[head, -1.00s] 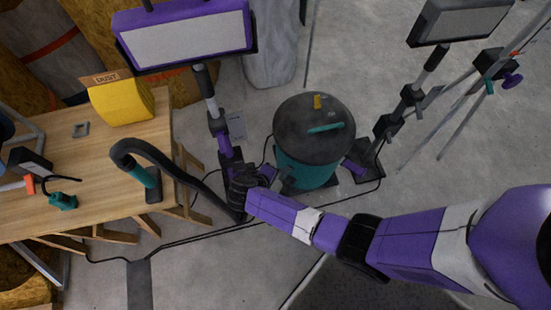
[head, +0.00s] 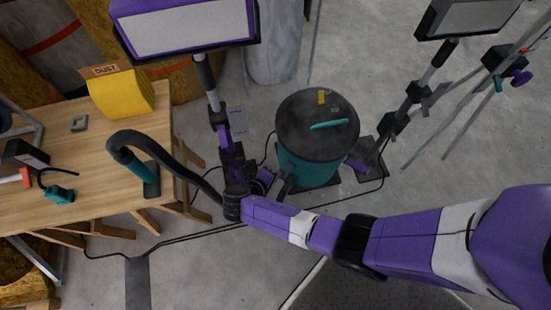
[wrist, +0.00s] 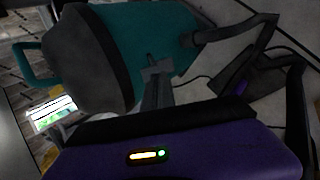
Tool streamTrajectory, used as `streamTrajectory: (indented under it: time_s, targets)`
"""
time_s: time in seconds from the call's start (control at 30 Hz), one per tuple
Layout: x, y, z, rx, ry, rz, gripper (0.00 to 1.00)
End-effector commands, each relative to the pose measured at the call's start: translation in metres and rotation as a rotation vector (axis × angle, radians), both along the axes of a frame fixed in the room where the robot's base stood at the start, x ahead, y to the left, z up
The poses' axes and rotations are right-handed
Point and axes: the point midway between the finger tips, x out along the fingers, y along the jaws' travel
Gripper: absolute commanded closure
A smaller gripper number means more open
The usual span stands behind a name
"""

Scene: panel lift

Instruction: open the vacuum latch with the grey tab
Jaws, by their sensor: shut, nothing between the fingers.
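The vacuum (head: 312,168) stands on the floor at the middle of the head view, a teal drum with a dark lid (head: 300,118). In the wrist view its drum (wrist: 150,30) lies sideways across the top. A small grey piece that looks like the latch tab (wrist: 157,69) shows on the drum below the dark rim band. My gripper (head: 287,184) is at the drum's near left side, and its fingers (wrist: 151,97) are shut and empty, pointing at the grey piece. I cannot tell whether they touch it.
A wooden table (head: 95,190) at left carries a yellow dust box (head: 122,97) and the hose's teal nozzle (head: 143,178). The black hose (head: 185,172) runs towards my wrist. Light stands (head: 185,32) flank the vacuum. Cables cross the floor.

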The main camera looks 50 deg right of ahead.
Motion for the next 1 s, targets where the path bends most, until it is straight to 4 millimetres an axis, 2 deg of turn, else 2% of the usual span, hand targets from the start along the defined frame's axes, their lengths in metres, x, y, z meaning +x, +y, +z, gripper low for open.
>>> streamTrajectory:
  time_s: [1.0]
  targets:
    - [-0.0005, 0.0049, -0.0086, -0.042, -0.007, -0.001, 1.00]
